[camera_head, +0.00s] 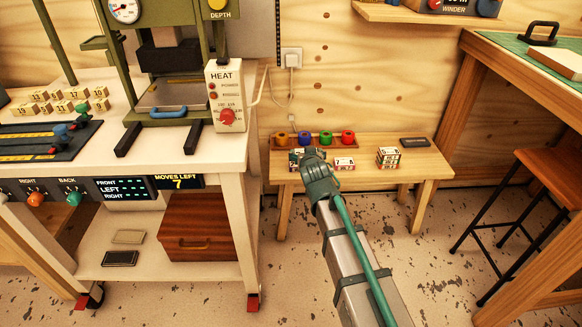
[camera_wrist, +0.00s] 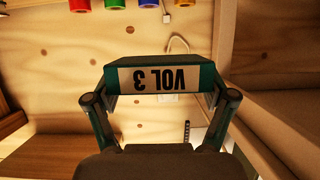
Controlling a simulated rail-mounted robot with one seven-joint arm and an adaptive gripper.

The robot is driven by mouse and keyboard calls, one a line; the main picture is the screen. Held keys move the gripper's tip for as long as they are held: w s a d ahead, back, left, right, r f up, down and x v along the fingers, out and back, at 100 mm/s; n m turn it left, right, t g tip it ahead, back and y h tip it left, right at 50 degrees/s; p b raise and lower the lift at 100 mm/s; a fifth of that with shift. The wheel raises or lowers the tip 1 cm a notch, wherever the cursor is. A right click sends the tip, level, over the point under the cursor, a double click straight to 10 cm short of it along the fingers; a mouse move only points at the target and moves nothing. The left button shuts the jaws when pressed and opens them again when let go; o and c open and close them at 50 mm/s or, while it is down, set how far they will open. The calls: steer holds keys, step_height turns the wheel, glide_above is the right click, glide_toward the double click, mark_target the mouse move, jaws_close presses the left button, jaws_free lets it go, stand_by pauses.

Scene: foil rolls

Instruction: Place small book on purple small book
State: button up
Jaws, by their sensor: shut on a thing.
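My gripper (camera_head: 309,157) is over the left part of the low wooden bench in the head view. In the wrist view my gripper (camera_wrist: 160,84) is shut on a small book (camera_wrist: 158,64) with a dark green cover. The book's pale label reads "VOL 3" and appears upside down. In the head view the arm and gripper hide much of the held book. I cannot make out a purple small book in either view. Small red, white and dark blocks, too small to identify, sit on the bench: one (camera_head: 345,163) right of the gripper, and a stack (camera_head: 388,157) farther right.
Several coloured rolls stand in a rack (camera_head: 273,143) at the bench's back. A dark flat item (camera_head: 414,142) lies at its back right. The press cart (camera_head: 225,160) stands left; a workbench (camera_head: 468,75) and stool (camera_head: 550,165) stand right. The bench (camera_head: 425,168) has bare wood at right.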

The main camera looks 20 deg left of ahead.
steer(key=shift+w+f, duration=0.15)
steer(key=shift+w, duration=0.1)
steer(key=b+x, duration=0.1)
steer(key=x, duration=0.3)
steer(key=s+f+b+x, duration=0.1)
steer(key=x, duration=0.4)
steer(key=f+b+x, duration=0.1)
steer(key=b+x, duration=0.1)
steer(key=x, duration=0.3)
steer(key=shift+s+a+f, duration=0.1)
steer(key=shift+s+a, duration=0.1)
steer(key=shift+w+a+f, duration=0.1)
steer(key=shift+w+f, duration=0.1)
steer(key=shift+f, duration=0.1)
steer(key=shift+w+a+f+b, duration=0.1)
steer(key=shift+w+f+b, duration=0.15)
steer(key=shift+f, duration=0.5)
steer(key=shift+w+a+f+b, duration=0.15)
steer(key=shift+f+b, duration=0.15)
steer(key=shift+f, duration=0.5)
steer(key=shift+w+a+f+b, duration=0.15)
steer(key=shift+f+b, duration=0.15)
steer(key=shift+f, duration=0.45)
steer(key=shift+f, duration=0.1)
steer(key=o, duration=1)
steer(key=shift+o, duration=0.2)
